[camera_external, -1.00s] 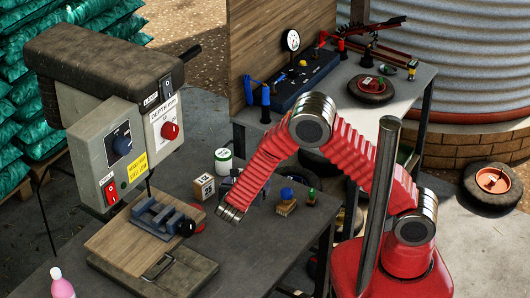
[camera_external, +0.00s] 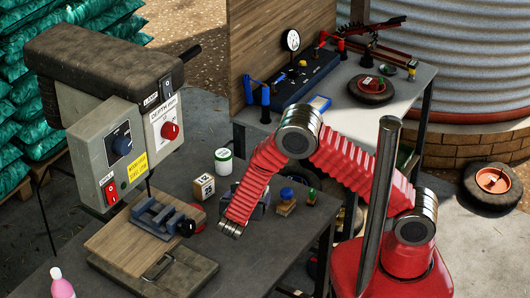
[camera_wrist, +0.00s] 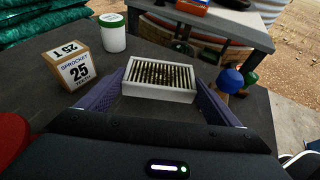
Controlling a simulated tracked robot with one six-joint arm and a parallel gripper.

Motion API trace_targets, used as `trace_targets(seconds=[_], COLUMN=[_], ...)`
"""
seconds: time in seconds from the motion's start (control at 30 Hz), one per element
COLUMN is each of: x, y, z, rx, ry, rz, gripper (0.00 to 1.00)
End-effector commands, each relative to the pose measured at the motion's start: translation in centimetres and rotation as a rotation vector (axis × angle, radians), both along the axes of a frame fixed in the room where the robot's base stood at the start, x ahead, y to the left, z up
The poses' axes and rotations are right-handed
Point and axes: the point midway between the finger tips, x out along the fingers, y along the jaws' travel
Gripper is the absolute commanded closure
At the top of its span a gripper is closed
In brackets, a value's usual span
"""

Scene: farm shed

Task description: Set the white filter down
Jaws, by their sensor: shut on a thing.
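The white filter (camera_wrist: 160,92) is a rectangular frame with dark pleats, in the middle of the wrist view. My gripper (camera_wrist: 160,79) is shut on it, with one purple-blue finger along each short side. The filter lies level over the grey bench (camera_external: 290,240); I cannot tell whether it touches the top. In the external view my forearm hides the filter and most of the gripper, close to the bench's right part.
A sprocket box (camera_wrist: 80,68) stands left of the filter, with a white green-lidded tub (camera_wrist: 112,35) behind. A blue-knobbed stamp (camera_wrist: 230,80) is close on the right. A drill press vise (camera_external: 160,215) stands left. Some bench front is clear.

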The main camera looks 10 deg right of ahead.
Motion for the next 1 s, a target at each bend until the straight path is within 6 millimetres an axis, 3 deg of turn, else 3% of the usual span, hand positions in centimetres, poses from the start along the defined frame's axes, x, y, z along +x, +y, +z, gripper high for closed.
trace_targets(seconds=[0.17,0.53,0.9,0.93,1.0], x=[0.0,0.0,0.0,0.0,0.0], y=[0.0,0.0,0.0,0.0,0.0], z=[-0.2,-3.9,-4.2,-4.3,-4.3], rx=[-0.001,-0.001,0.000,0.000,0.000], ry=[0.000,0.000,0.000,0.000,0.000], rz=[0.000,-0.001,0.000,0.000,0.000], gripper=[0.38,0.38,0.38,0.14,0.09])
